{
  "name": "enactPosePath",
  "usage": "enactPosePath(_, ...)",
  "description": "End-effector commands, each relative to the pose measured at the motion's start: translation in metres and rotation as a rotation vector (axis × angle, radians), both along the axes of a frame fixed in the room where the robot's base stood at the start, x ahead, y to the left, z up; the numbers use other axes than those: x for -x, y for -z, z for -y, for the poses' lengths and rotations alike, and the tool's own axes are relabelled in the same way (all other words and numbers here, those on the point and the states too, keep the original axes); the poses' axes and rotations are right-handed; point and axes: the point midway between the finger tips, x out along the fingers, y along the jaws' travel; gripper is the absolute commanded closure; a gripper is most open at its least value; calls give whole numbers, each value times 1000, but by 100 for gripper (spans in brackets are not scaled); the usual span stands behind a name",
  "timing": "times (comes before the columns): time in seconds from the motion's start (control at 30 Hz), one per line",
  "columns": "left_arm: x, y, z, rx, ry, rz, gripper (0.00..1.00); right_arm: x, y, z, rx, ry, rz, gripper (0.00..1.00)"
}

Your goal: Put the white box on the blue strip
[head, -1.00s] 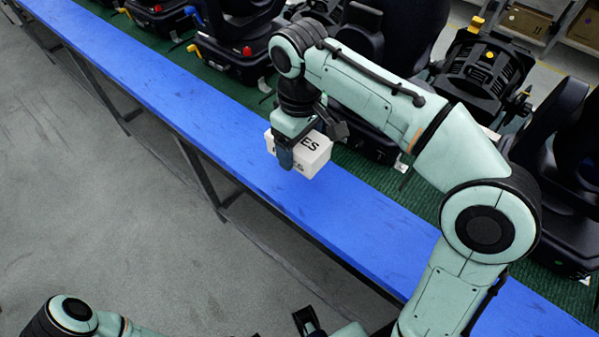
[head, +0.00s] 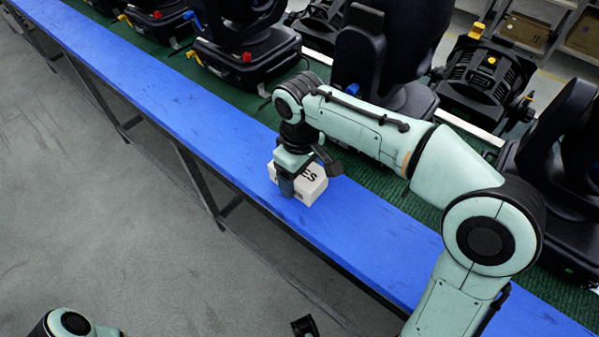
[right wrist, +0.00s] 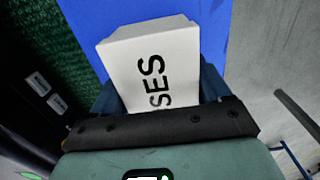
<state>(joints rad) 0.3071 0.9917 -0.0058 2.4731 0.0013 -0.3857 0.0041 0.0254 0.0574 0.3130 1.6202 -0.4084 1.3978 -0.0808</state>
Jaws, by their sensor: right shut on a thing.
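The white box (head: 312,186) has dark lettering and is at the blue strip (head: 220,143), near the middle of the head view. My right gripper (head: 285,180) points down and is shut on the box. In the right wrist view the white box (right wrist: 150,62) sits between the fingers, with the blue strip (right wrist: 215,28) behind it. I cannot tell whether its underside touches the strip. My left gripper (head: 304,327) shows only in small part at the bottom edge, and its jaws cannot be made out.
Black stage lights (head: 245,45) stand on the green surface (head: 262,105) along the far side of the strip. One black light (head: 485,75) lies farther back at the right. The strip is clear to the left of the box. Grey floor (head: 90,220) lies on the near side.

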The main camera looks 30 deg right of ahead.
Motion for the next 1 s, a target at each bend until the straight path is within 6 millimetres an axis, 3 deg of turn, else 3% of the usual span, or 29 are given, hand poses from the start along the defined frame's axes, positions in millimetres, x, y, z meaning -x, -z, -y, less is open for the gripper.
enactPosePath(0.03,0,1,0,0,0,0,53,0,1,0,0,0,-1,14)
enactPosePath(0.1,0,0,0,0,0,0,53,0,1,0,0,0,-1,0)
enactPosePath(0.43,-1,-3,0,0,0,1,53,-1,-9,0,0,0,3,0)
enactPosePath(0.8,-7,-24,0,0,0,9,53,-1,-84,0,-1,0,4,0)
enactPosePath(1.0,-10,-33,0,0,0,12,53,-1,-114,-1,-1,-1,2,0)
